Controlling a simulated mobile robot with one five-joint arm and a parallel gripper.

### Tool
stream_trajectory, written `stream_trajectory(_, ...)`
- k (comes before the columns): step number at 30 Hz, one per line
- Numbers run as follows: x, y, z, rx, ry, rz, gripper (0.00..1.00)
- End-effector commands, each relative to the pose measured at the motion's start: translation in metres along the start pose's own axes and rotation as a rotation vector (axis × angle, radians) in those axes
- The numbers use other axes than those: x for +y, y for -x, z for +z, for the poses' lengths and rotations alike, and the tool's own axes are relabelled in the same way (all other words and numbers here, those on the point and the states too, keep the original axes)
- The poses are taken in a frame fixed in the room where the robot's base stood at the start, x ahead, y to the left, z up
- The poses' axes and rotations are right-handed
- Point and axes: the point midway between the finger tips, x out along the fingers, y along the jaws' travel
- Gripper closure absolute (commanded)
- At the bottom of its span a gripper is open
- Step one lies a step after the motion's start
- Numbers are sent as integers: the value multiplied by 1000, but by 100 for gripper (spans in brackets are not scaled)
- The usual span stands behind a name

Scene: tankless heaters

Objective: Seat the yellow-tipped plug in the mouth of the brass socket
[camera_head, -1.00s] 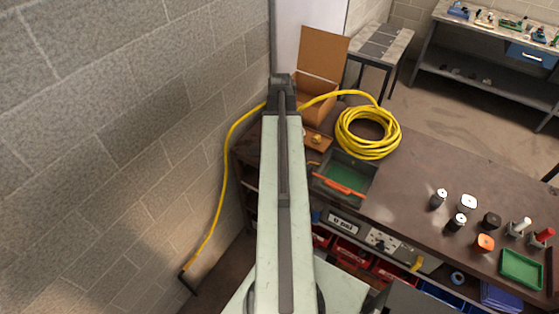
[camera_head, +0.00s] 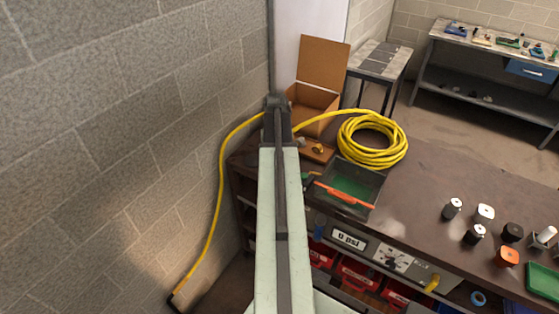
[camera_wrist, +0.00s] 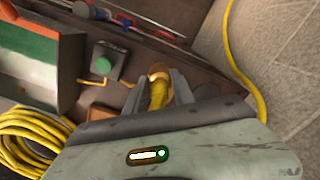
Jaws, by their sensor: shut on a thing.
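In the wrist view my gripper (camera_wrist: 165,88) has its two dark fingers closed on a yellow piece (camera_wrist: 158,94), which I take for the yellow-tipped plug. Its upper end looks brassy, and I cannot tell whether that is the plug or something behind it. In the head view my gripper (camera_head: 277,103) is at the far end of my arm, and its fingers and grip are hidden. A small brass fitting (camera_head: 318,147), probably the brass socket, sits on a brown board (camera_head: 325,157) just right of my gripper. Its mouth is too small to make out.
A yellow hose coil (camera_head: 372,140) lies right of the board, and its hose passes behind my arm and down the block wall (camera_head: 130,130). An open cardboard box (camera_head: 318,95) stands behind. A green-floored tray (camera_head: 352,185) is in front. The bench middle (camera_head: 425,185) is clear.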

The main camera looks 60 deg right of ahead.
Motion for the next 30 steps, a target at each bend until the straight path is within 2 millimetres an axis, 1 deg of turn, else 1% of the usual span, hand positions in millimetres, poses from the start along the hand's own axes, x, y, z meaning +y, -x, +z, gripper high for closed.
stream_trajectory(1, 2, -2, -15, 0, -1, 0, 100)
stream_trajectory(4, 6, -3, -29, 0, -1, 0, 100)
stream_trajectory(7, 7, -4, -35, 0, -1, 0, 100)
stream_trajectory(12, 8, -4, -37, 0, -2, 0, 100)
stream_trajectory(15, 10, -7, -47, 0, -2, 0, 100)
stream_trajectory(18, 10, -32, -44, 0, -2, 0, 100)
stream_trajectory(21, 10, -44, -44, 0, -2, 0, 100)
stream_trajectory(25, 10, -40, -44, 0, -2, 0, 100)
stream_trajectory(30, 10, -41, -44, 0, -3, 0, 100)
